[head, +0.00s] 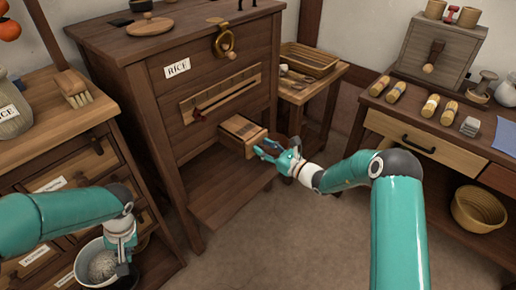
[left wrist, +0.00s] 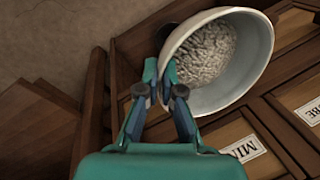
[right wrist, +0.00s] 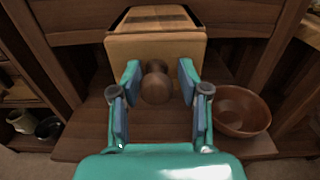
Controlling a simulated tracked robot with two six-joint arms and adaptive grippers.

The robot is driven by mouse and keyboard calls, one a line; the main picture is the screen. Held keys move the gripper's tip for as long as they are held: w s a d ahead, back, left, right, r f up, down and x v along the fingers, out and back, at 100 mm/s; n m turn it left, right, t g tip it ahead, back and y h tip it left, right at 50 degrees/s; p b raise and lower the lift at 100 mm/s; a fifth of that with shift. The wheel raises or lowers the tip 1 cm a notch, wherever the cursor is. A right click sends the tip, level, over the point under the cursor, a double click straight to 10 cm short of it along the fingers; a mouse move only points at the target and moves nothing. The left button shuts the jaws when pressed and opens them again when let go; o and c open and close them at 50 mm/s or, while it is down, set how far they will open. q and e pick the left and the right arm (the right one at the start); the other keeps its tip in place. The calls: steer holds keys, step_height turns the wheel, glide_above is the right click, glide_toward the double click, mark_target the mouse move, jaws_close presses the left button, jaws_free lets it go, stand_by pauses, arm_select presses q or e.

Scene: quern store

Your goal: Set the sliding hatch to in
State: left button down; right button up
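The sliding hatch (head: 241,134) is a pale wooden block with a round knob, sticking out of the front of the dark RICE cabinet (head: 160,105). In the right wrist view the hatch (right wrist: 155,47) is straight ahead, and its knob (right wrist: 155,82) lies between the fingers. My right gripper (head: 268,153) is open, with a finger on each side of the knob and gaps visible; it also shows in the right wrist view (right wrist: 157,88). My left gripper (left wrist: 164,88) is shut on the rim of a white bowl (left wrist: 262,55) holding pale grain; the bowl also shows in the head view (head: 86,272).
A brown bowl (right wrist: 238,110) sits on the cabinet's lower shelf, below and right of the hatch. A slotted pale panel (head: 222,92) is above the hatch. A side table with a tray (head: 312,62) stands right of the cabinet. Open floor (head: 290,235) lies in front.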

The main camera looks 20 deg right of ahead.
arm_select(q)
steer(key=shift+w, duration=0.1)
arm_select(e)
steer(key=shift+o, duration=0.4)
steer(key=shift+w+a+r, duration=0.15)
steer(key=shift+s, duration=0.25)
steer(key=v, duration=1.1)
steer(key=shift+s+d, duration=0.25)
steer(key=shift+d, duration=0.05)
steer(key=shift+f, duration=0.2)
